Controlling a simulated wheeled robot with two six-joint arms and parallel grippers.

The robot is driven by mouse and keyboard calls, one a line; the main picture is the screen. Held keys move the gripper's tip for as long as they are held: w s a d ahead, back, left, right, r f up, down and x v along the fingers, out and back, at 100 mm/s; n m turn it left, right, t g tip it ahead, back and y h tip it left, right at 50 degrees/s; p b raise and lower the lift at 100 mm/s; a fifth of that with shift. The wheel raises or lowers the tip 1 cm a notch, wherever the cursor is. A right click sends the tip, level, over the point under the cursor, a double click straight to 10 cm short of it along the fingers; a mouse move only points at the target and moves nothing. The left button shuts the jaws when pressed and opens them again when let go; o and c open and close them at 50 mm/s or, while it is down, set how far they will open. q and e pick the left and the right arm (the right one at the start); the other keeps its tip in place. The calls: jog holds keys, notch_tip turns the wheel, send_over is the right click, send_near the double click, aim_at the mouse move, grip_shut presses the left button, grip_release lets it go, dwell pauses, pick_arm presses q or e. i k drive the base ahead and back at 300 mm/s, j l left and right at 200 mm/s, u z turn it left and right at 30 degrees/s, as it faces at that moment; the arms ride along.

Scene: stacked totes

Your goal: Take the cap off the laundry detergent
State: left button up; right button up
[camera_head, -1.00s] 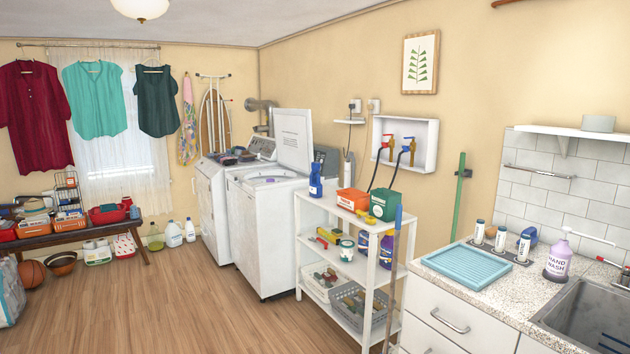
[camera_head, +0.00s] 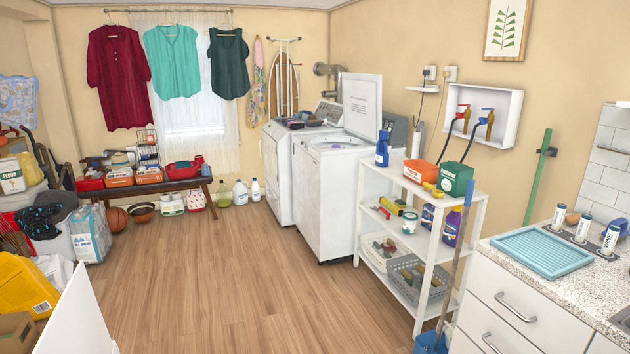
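I cannot tell for sure which bottle is the laundry detergent. A blue bottle (camera_head: 382,148) stands upright at the left end of the white shelf unit's top. A purple bottle (camera_head: 452,227) stands on the middle shelf, with another dark blue-purple container (camera_head: 428,216) beside it. White jugs (camera_head: 240,192) and a yellow-green jug (camera_head: 223,194) stand on the floor by the bench. The labels and caps are too small to make out. Neither of my grippers is in view.
The white shelf unit (camera_head: 443,262) stands between the top-loading washer (camera_head: 325,205) and the counter (camera_head: 590,290). A mop handle (camera_head: 455,255) leans at its front right. Wood floor (camera_head: 230,270) is clear in the middle. Bags and a white panel (camera_head: 75,320) crowd the left.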

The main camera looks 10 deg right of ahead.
aim_at(382, 155)
jog(key=i+l, duration=0.25)
jog(key=i, duration=0.25)
jog(key=i+l, duration=0.2)
jog(key=i, duration=0.3)
jog(key=i+l+z, duration=0.1)
jog(key=i+l, duration=0.15)
jog(key=i, duration=0.25)
jog(key=i+z, duration=0.15)
jog(key=i, duration=0.7)
jog(key=i+j+z, duration=0.15)
jog(key=i, duration=0.7)
